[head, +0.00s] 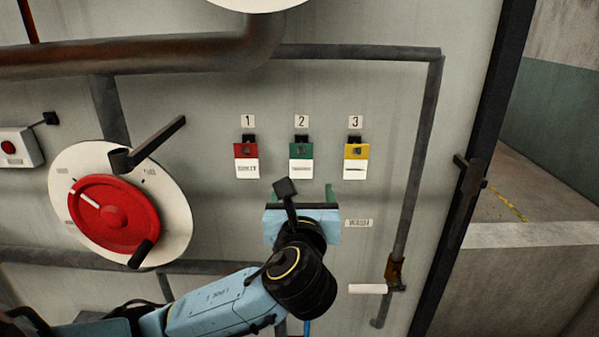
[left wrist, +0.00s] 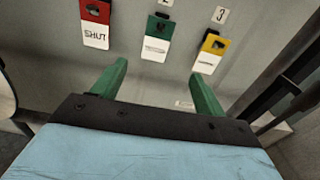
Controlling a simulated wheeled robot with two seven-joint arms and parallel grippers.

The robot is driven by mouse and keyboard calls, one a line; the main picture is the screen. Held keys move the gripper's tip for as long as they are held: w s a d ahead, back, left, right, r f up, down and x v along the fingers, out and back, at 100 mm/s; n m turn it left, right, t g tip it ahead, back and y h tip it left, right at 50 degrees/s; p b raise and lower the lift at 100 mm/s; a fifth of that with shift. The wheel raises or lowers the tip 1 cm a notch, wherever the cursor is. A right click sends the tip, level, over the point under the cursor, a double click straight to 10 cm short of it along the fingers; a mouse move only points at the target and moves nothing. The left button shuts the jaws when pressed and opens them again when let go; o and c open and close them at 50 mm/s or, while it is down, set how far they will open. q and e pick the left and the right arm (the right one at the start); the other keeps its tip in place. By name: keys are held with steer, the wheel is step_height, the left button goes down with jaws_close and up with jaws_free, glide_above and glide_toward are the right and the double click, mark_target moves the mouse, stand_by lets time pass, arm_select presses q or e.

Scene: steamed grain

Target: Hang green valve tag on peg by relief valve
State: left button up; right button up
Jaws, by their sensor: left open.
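The green valve tag (head: 301,152) hangs on the peg under label 2, between a red tag and a yellow tag. Its lower part is white with small print. In the left wrist view the green tag (left wrist: 160,28) is ahead of the fingers, near the top. My left gripper (head: 301,190) is just below the green tag. Its green fingers (left wrist: 159,70) are spread with nothing between them. A brownish valve-like fitting (head: 395,269) with a white handle is on the pipe at lower right; I cannot tell whether it is the relief valve. No separate peg shows beside it.
The red tag (head: 246,151) and yellow tag (head: 356,152) hang close on either side. A small label plate (head: 359,223) is right of my gripper. A large red dial (head: 113,215) with a lever is at left. Pipes run along the panel.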

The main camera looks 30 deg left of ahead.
mark_target(301, 150)
arm_select(q)
steer(key=r+x, duration=0.1)
steer(key=x, duration=0.3)
steer(key=p+x, duration=0.1)
steer(key=x, duration=0.3)
steer(key=r+p+x, duration=0.1)
steer(key=x, duration=0.3)
steer(key=shift+a+r, duration=0.25)
steer(key=shift+a, duration=0.2)
steer(key=c, duration=1.1)
steer(key=shift+r+p, duration=0.2)
steer(key=shift+p, duration=0.25)
steer(key=shift+s+d, duration=0.1)
